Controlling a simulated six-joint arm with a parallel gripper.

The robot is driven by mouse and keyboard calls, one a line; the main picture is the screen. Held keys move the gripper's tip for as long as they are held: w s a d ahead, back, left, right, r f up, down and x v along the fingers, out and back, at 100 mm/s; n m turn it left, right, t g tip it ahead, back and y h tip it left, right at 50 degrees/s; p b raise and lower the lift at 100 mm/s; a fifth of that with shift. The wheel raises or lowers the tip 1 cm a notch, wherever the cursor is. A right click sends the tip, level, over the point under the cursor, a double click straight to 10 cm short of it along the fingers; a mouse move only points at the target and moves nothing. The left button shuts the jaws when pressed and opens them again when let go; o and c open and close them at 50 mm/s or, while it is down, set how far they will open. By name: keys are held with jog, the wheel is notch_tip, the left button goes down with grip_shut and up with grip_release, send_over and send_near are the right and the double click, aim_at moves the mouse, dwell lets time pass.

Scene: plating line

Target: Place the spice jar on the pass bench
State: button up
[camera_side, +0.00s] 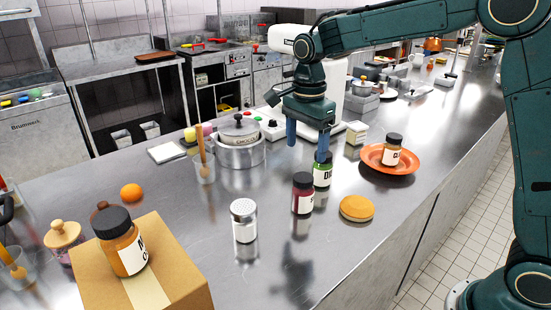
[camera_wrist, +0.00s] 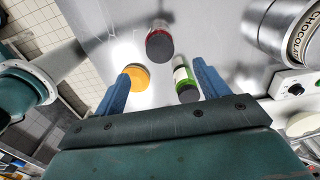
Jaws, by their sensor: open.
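Several labelled jars are in the side view, and I cannot tell which is the spice jar. A shaker jar with a pale perforated lid (camera_side: 244,222), a dark red jar (camera_side: 303,194) and a green jar (camera_side: 322,171) stand upright on the steel bench (camera_side: 330,240). An orange jar (camera_side: 121,242) stands on a cardboard box, and another jar (camera_side: 392,151) on an orange plate. My gripper (camera_side: 307,141) is open and empty above the bench, close to the green jar. In the wrist view, the red jar (camera_wrist: 160,44) and green jar (camera_wrist: 182,78) show around the open fingers (camera_wrist: 160,75).
The cardboard box (camera_side: 185,265) fills the near left corner. The orange plate (camera_side: 372,158) and a round orange-yellow disc (camera_side: 357,208) lie to the right. A pot (camera_side: 240,145) and a glass with utensils (camera_side: 204,165) stand behind. The near middle of the bench is clear.

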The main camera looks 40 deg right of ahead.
jog(key=shift+r, duration=0.35)
dwell(0.4)
jog(key=s+d+r+n+t, duration=0.1)
jog(key=s+r+n, duration=0.25)
jog(key=s, duration=0.25)
jog(key=s+d+r+n+t, duration=0.1)
jog(key=s+r+n, duration=0.25)
jog(key=s, duration=0.25)
jog(key=s+f+n+t, duration=0.1)
jog(key=s+n, duration=0.4)
jog(key=s, duration=0.3)
jog(key=s+d+f+n+t, duration=0.1)
jog(key=s+n+t, duration=0.1)
jog(key=s+n, duration=0.4)
jog(key=shift+s+d+f+t, duration=0.15)
jog(key=shift+s+f+t, duration=0.2)
jog(key=shift+s, duration=0.5)
jog(key=shift+o, duration=0.4)
